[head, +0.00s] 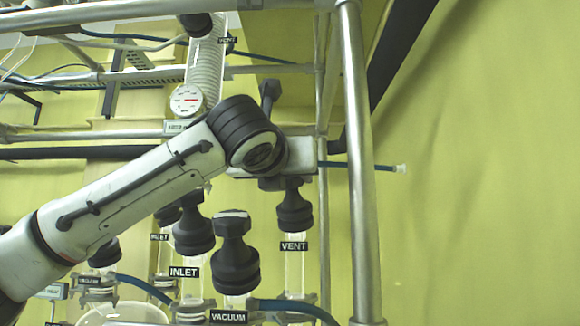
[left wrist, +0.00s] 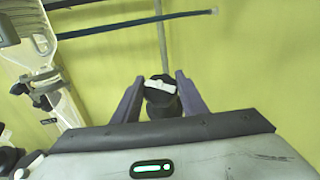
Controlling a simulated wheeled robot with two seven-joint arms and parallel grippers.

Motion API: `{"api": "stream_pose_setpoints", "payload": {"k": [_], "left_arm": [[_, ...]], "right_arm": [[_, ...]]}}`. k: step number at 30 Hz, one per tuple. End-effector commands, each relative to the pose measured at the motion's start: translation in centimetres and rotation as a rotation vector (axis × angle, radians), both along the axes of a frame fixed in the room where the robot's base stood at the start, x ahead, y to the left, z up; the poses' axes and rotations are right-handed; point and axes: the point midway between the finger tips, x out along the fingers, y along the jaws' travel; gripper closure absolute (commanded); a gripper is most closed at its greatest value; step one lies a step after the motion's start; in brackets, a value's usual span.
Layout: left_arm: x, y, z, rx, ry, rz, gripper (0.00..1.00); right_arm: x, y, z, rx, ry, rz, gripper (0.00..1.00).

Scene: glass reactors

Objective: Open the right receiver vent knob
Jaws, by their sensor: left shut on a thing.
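The right receiver vent knob (head: 295,208) is a black ribbed cap on a clear glass tube, above the VENT label (head: 293,246). My left arm reaches in from the left, and my left gripper (head: 281,184) is over the top of this knob. In the left wrist view, my left gripper (left wrist: 160,92) has its two purple-grey fingers on either side of the black knob (left wrist: 162,104), which has a white bar mark on top. The gripper is shut on the knob. The knob's top is hidden by the gripper in the head view. My right gripper is not in view.
Black INLET (head: 193,235) and VACUUM (head: 235,262) knobs stand close by on the left. A vertical metal post (head: 358,170) stands just right of the vent knob. A blue hose (head: 360,166) sticks out behind. A pressure gauge (head: 186,100) is at upper left.

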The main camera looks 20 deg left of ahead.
Motion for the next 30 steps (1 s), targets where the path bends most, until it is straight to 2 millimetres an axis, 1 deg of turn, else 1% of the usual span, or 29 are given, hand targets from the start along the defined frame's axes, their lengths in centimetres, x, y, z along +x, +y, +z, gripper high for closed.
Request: {"api": "stream_pose_setpoints", "payload": {"k": [1, 6, 17, 18, 20, 21, 30], "left_arm": [[0.07, -0.31, 0.26, -0.022, 0.001, 0.041, 0.84], [0.01, -0.14, 0.15, -0.083, -0.007, 0.144, 0.84], [-0.05, 0.00, -0.02, -0.096, -0.011, 0.163, 0.84], [-0.05, 0.00, -0.02, -0.096, -0.011, 0.163, 0.55], [-0.05, 0.00, -0.02, -0.096, -0.011, 0.163, 0.45], [-0.04, 0.01, -0.01, -0.096, -0.010, 0.163, 0.43], [-0.24, -0.03, 0.00, -0.095, -0.011, 0.162, 0.43]], "right_arm": [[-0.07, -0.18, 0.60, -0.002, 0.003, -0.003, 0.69], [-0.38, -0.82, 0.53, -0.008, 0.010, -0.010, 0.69], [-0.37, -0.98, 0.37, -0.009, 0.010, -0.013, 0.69], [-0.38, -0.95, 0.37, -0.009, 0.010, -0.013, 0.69], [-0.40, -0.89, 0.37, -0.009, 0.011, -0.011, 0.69], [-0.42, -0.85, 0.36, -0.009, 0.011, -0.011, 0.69], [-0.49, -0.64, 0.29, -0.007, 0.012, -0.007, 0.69]]}}
